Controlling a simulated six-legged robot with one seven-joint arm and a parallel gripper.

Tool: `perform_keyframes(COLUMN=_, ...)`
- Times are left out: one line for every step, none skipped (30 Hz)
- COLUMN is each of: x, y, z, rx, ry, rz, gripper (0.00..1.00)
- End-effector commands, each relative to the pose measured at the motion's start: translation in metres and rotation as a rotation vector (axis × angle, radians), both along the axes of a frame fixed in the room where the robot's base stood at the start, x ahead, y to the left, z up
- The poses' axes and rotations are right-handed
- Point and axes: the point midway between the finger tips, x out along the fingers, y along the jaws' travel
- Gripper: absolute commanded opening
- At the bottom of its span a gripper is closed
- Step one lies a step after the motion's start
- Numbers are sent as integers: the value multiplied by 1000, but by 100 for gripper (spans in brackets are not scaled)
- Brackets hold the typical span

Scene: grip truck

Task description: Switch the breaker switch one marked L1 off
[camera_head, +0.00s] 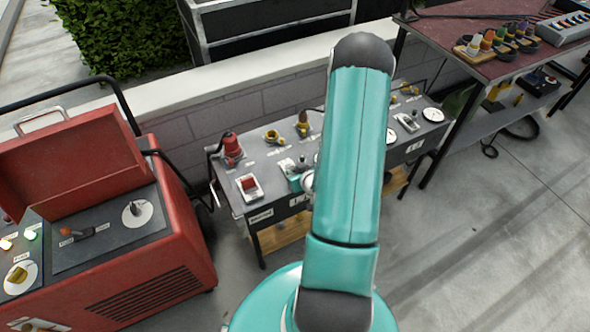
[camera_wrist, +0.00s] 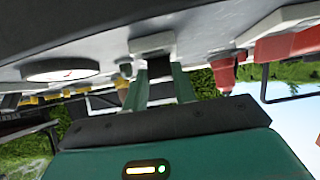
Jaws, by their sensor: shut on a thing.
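My gripper (camera_wrist: 159,68) is shut on a small dark switch lever (camera_wrist: 159,66). The lever stands on a pale switch plate (camera_wrist: 152,43), with one teal finger on each side. In the head view, my gripper (camera_head: 300,181) shows as a bit of teal at the pale plate (camera_head: 286,165) on the grey panel table (camera_head: 222,178), just left of my arm. My arm hides part of the panel. No L1 marking is readable, and I cannot tell from these views whether the lever is on or off.
A red rocker switch (camera_head: 250,185) and a red plug-like part (camera_head: 231,148) sit left of my gripper. A white round dial (camera_head: 433,114) is on the panel's right end. A red machine (camera_head: 165,240) with its lid raised stands at the left. Open floor lies at the right.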

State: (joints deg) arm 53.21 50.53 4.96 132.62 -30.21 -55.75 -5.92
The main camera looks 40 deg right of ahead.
Motion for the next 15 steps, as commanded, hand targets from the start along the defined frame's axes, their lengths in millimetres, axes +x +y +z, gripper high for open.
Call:
perform_keyframes(x=-1, y=1, z=-1, rx=-1, ry=-8, rz=0, gripper=4)
perform_keyframes(x=-1, y=1, z=-1, rx=-3, ry=-13, rz=1, gripper=4)
perform_keyframes(x=-1, y=1, z=-1, rx=-5, ry=-18, rz=1, gripper=4)
perform_keyframes(x=-1, y=1, z=-1, rx=-6, ry=-21, rz=1, gripper=4)
perform_keyframes(x=-1, y=1, z=-1, rx=-7, ry=-24, rz=1, gripper=4)
perform_keyframes(x=-1, y=1, z=-1, rx=-7, ry=-26, rz=1, gripper=4)
perform_keyframes(x=-1, y=1, z=-1, rx=-7, ry=-27, rz=1, gripper=4)
perform_keyframes(x=-1, y=1, z=-1, rx=-8, ry=-28, rz=1, gripper=4)
perform_keyframes(x=-1, y=1, z=-1, rx=-8, ry=-28, rz=1, gripper=4)
perform_keyframes(x=-1, y=1, z=-1, rx=-8, ry=-28, rz=1, gripper=4)
perform_keyframes(x=-1, y=1, z=-2, rx=-8, ry=-28, rz=1, gripper=4)
perform_keyframes(x=-1, y=1, z=-2, rx=-8, ry=-28, rz=1, gripper=4)
perform_keyframes(x=-1, y=1, z=-1, rx=-8, ry=-28, rz=1, gripper=4)
perform_keyframes(x=-1, y=1, z=-2, rx=-8, ry=-28, rz=1, gripper=4)
perform_keyframes(x=-1, y=1, z=-1, rx=-8, ry=-28, rz=1, gripper=4)
